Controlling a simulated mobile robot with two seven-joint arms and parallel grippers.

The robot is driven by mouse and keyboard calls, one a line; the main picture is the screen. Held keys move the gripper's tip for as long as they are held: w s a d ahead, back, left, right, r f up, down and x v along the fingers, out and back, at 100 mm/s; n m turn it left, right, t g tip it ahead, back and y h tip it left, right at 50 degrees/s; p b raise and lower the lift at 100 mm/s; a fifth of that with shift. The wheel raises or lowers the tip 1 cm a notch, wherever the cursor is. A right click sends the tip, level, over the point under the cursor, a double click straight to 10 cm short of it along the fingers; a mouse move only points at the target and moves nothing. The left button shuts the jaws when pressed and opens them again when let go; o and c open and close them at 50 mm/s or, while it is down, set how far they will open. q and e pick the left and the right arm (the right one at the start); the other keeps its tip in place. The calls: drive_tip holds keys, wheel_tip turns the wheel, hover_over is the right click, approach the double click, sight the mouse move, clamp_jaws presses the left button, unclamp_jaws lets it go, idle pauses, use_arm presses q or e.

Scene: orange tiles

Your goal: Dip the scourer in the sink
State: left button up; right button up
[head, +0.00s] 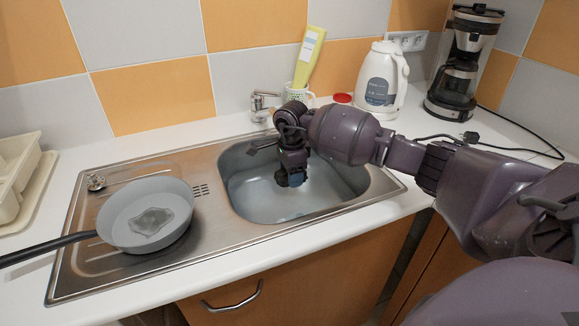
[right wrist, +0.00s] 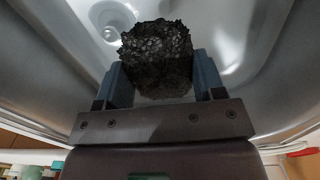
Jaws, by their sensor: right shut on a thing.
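My right gripper (head: 291,180) points down into the metal sink basin (head: 250,190). In the right wrist view my right gripper (right wrist: 161,85) is shut on a dark, rough scourer (right wrist: 157,55), with one blue-grey finger on each side of it. The basin (right wrist: 240,30) surrounds the scourer there, and the drain (right wrist: 110,20) shows behind it at upper left. My left gripper does not show.
A frying pan (head: 130,210) sits on the drainboard left of the basin. The tap (head: 262,103) stands behind the basin. A mug with a yellow tube (head: 310,58), a white kettle (head: 381,80) and a coffee maker (head: 464,65) stand at the back. A cream rack (head: 18,180) is far left.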

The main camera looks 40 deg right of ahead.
wheel_tip(320, 180, down, 2)
drive_tip(key=shift+f+b, duration=0.25)
drive_tip(key=shift+b, duration=0.2)
drive_tip(key=shift+f, duration=0.65)
drive_tip(key=shift+f+b, duration=0.8)
drive_tip(key=shift+f, duration=1.1)
drive_tip(key=shift+f+b, duration=0.4)
drive_tip(key=shift+f, duration=0.05)
